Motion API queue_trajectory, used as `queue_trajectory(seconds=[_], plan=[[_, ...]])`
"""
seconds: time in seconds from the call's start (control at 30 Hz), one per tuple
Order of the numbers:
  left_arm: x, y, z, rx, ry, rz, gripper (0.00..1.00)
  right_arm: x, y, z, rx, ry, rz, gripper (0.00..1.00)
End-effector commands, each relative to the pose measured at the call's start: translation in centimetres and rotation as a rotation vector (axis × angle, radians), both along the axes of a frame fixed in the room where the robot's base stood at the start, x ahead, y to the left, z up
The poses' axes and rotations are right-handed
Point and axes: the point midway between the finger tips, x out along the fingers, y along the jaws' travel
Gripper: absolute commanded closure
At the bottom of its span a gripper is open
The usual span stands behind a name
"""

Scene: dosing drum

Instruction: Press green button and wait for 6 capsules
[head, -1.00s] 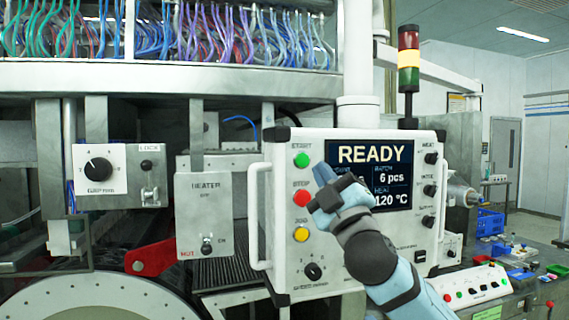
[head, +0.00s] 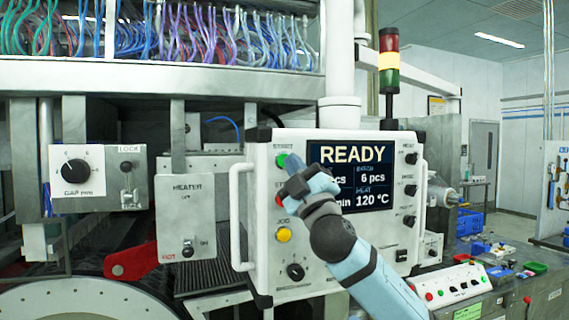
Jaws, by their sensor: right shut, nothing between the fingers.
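The white control panel (head: 262,215) stands in the middle of the head view. Its screen (head: 350,177) reads READY, 6 pcs and 120 °C. My right gripper (head: 290,172) is shut and empty, in front of the panel just below and right of the green button. Whether it touches the button cannot be told. The red STOP button (head: 278,201) is partly hidden behind the gripper. The yellow JOG button (head: 284,235) shows below. My left gripper is not in view.
A white handle (head: 236,215) runs along the panel's left edge. A heater box (head: 188,215) and a gap dial box (head: 84,178) are further left. A signal tower (head: 389,60) rises above the panel. A small button console (head: 455,288) sits at the lower right.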

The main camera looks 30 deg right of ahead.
Motion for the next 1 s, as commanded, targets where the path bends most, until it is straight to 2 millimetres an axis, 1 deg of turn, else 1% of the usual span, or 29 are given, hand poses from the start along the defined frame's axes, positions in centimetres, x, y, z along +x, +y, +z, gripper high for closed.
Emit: queue_trajectory(seconds=[0.1,0.2,0.33,1.0], plan=[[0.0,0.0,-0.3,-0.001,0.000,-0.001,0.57,1.5,-0.4,0.0,0.001,0.000,-0.001,1.00],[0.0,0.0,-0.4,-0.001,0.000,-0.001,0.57,2.4,-0.6,0.0,0.002,0.000,-0.002,1.00],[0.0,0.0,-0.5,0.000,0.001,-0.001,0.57,3.0,-0.7,0.0,0.000,-0.001,0.000,1.00],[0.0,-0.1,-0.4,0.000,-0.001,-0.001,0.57,3.2,-0.8,0.0,-0.001,0.000,0.001,1.00]])
